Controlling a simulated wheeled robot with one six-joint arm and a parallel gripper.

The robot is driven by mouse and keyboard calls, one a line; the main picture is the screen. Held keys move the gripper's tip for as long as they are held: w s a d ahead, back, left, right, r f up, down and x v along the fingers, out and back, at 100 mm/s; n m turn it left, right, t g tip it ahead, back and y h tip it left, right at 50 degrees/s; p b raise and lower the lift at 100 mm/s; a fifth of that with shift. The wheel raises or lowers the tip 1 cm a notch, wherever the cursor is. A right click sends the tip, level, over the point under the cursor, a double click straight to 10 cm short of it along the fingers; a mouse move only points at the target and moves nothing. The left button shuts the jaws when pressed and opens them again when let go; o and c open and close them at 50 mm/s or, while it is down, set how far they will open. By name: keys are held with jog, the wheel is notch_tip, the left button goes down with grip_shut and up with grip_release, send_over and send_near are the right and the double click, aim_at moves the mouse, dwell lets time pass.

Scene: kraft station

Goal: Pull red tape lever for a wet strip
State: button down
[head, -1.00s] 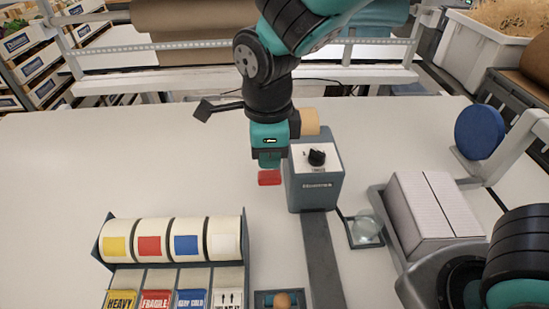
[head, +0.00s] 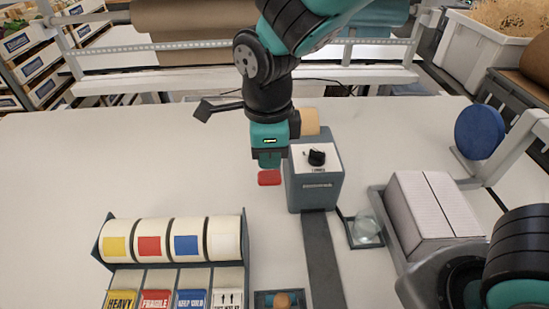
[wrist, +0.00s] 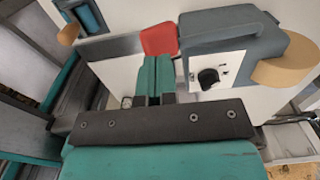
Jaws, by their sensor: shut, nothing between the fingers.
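The red tape lever (head: 269,178) sticks out at the left side of the grey tape dispenser (head: 316,190), low on its body. The dispenser has a white panel with a black knob on top and a tan roll at the back. My gripper (head: 269,162) points down just above the lever. In the wrist view the closed teal fingers (wrist: 157,62) end right at the red lever (wrist: 159,39), beside the dispenser (wrist: 228,32). Nothing shows between the fingers. I cannot tell whether the fingertips touch the lever.
A grey strip (head: 323,255) runs forward from the dispenser. A glass dish (head: 365,228) and a pale carton (head: 433,205) stand to the right. A label rack (head: 246,262) with rolls is at front left. The table left of my gripper is clear.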

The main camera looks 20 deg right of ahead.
aim_at(270, 175)
dwell(0.3)
jog(key=shift+f+b, duration=1.55)
jog(key=shift+f, duration=0.85)
jog(key=shift+f+b, duration=1.5)
jog(key=shift+f, duration=0.75)
